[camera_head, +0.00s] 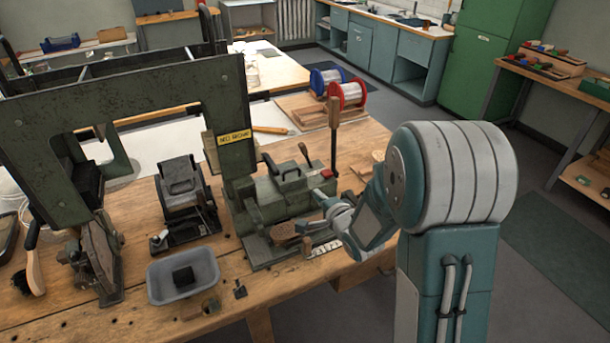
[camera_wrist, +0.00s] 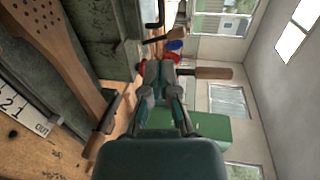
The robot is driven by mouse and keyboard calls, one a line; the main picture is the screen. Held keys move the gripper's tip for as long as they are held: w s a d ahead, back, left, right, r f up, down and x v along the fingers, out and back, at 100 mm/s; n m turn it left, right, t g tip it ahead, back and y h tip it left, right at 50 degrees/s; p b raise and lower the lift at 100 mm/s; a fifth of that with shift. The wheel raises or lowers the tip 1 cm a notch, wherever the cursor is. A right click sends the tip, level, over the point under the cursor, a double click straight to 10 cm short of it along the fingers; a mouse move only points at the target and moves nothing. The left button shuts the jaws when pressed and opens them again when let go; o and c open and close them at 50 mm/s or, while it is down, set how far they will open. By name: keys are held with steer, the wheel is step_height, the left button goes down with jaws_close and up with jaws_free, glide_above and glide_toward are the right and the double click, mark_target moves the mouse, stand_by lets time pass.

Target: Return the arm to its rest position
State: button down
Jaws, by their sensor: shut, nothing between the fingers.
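My arm reaches in from the right in the head view, and my gripper (camera_head: 322,196) is over the front right of the green tufting machine (camera_head: 285,195). It is close to the machine; contact cannot be told. In the wrist view my gripper (camera_wrist: 158,68) points away from the camera with its fingers together and nothing seen between them. A perforated wooden brush body (camera_wrist: 62,45) lies at the left of the wrist view; the head view shows its perforated end (camera_head: 283,230) on the machine's front.
An upright wood-handled lever (camera_head: 333,130) stands behind my gripper. Red (camera_head: 347,95) and blue (camera_head: 326,77) wire spools sit behind it. A grey tray (camera_head: 183,275) holds a dark block. A tall green frame (camera_head: 240,135) stands left. Floor right of my arm is clear.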

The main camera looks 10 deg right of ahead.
steer(key=s+d+r+n+g+h, duration=0.2)
steer(key=s+r+n+g+h, duration=0.25)
steer(key=s+r+n, duration=0.4)
steer(key=s+a+r+n+g, duration=0.1)
steer(key=s+r+n+g, duration=0.1)
steer(key=s, duration=0.9)
steer(key=s+a+r+n+g, duration=0.1)
steer(key=s+r+n+g, duration=0.1)
steer(key=s, duration=0.9)
steer(key=shift+s+a+r+n+g, duration=0.15)
steer(key=shift+a+r+n+g, duration=0.3)
steer(key=shift+n, duration=0.8)
